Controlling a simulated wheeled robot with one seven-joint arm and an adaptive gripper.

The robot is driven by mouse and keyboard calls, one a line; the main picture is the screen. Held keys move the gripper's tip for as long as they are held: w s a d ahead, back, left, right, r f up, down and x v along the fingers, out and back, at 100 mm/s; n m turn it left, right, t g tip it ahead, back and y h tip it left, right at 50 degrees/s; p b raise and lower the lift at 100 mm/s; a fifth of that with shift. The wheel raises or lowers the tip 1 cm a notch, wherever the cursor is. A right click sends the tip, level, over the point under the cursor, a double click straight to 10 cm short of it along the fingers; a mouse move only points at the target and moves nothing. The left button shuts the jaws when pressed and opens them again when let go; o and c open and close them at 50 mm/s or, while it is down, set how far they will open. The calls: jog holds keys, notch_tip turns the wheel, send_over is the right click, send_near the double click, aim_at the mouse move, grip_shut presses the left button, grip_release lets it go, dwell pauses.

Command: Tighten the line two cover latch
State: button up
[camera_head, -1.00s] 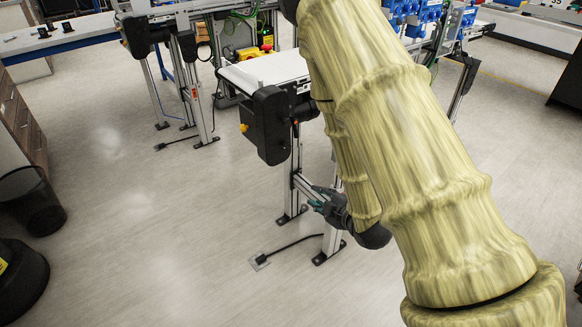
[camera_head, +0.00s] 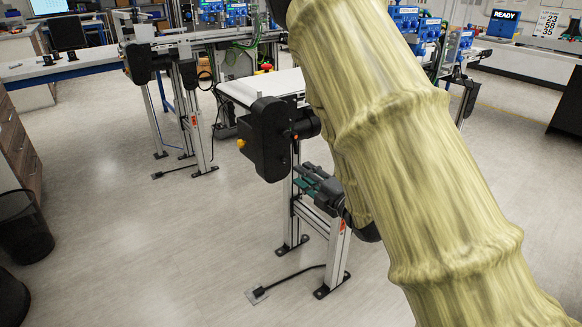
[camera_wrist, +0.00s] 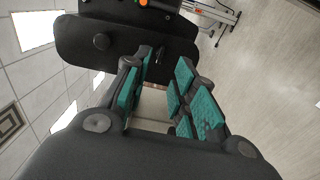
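A black drive cover (camera_head: 264,140) sits at the near end of the closest conveyor, with a yellow knob on its left side. It also fills the top of the wrist view (camera_wrist: 85,42), where a round black knob shows on its face. A small dark part, possibly the latch (camera_wrist: 160,52), shows on it just beyond the fingertips; its setting cannot be told. My gripper (camera_head: 311,176), black with teal pads, is just below and right of the cover. In the wrist view my gripper (camera_wrist: 165,68) has its fingers apart with nothing between them. Line labels are not readable.
The conveyor's white belt (camera_head: 262,86) runs behind the cover. Its metal legs (camera_head: 335,262) stand close to my gripper, with a floor cable and pedal-like plate (camera_head: 257,295) below. A second conveyor end (camera_head: 138,62) stands left.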

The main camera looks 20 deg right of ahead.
aim_at(288, 163)
jog(key=shift+x, duration=3.45)
grip_shut()
